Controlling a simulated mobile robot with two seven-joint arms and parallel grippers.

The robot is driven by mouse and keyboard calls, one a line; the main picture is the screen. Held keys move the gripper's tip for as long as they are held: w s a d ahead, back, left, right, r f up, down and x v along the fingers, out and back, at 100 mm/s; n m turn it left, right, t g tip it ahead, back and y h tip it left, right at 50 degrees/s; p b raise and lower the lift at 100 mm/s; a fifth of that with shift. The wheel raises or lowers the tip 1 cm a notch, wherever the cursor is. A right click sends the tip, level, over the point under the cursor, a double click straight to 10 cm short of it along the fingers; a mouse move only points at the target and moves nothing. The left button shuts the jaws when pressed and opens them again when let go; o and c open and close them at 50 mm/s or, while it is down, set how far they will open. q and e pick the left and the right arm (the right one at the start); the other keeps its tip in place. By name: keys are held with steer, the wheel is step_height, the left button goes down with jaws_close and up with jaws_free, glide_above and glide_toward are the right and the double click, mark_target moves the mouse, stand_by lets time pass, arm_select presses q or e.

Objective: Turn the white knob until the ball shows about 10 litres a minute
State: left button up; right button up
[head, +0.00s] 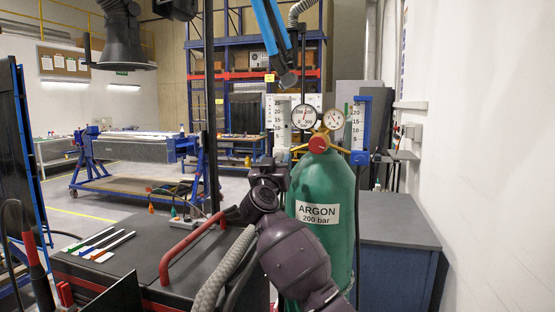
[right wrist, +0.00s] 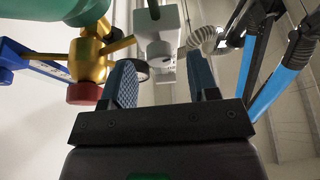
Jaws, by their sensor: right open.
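The green argon cylinder (head: 322,185) stands upright, with a brass regulator, two round gauges and a red knob (head: 319,144) on top. A flowmeter scale (head: 282,113) stands left of the gauges and another (head: 358,126) stands right of them. I cannot make out a ball in either. My right gripper (head: 268,168) is below the left flowmeter; its fingers are hard to see there. In the right wrist view my right gripper (right wrist: 160,62) is open, its blue fingers apart. A white part with a round end, apparently the white knob (right wrist: 158,48), shows between and beyond the fingertips; contact cannot be judged.
The regulator's red knob (right wrist: 82,93) and brass body (right wrist: 90,60) are close left of my fingers. A corrugated hose (right wrist: 205,40) is at the right.

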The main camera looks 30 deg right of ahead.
steer(key=shift+x, duration=0.85)
steer(key=c, duration=0.9)
steer(key=shift+a+r+m+g+h+p, duration=0.1)
steer(key=shift+m+g+h+p, duration=0.2)
steer(key=shift+m+p, duration=0.6)
steer(key=shift+c, duration=0.2)
steer(key=shift+m+g+h, duration=0.3)
steer(key=shift+m+g, duration=0.2)
steer(key=shift+m, duration=0.4)
arm_select(q)
steer(key=shift+s+r, duration=0.25)
steer(key=shift+s, duration=0.25)
steer(key=shift+w+r, duration=0.1)
steer(key=shift+r, duration=0.05)
arm_select(e)
steer(key=o, duration=0.9)
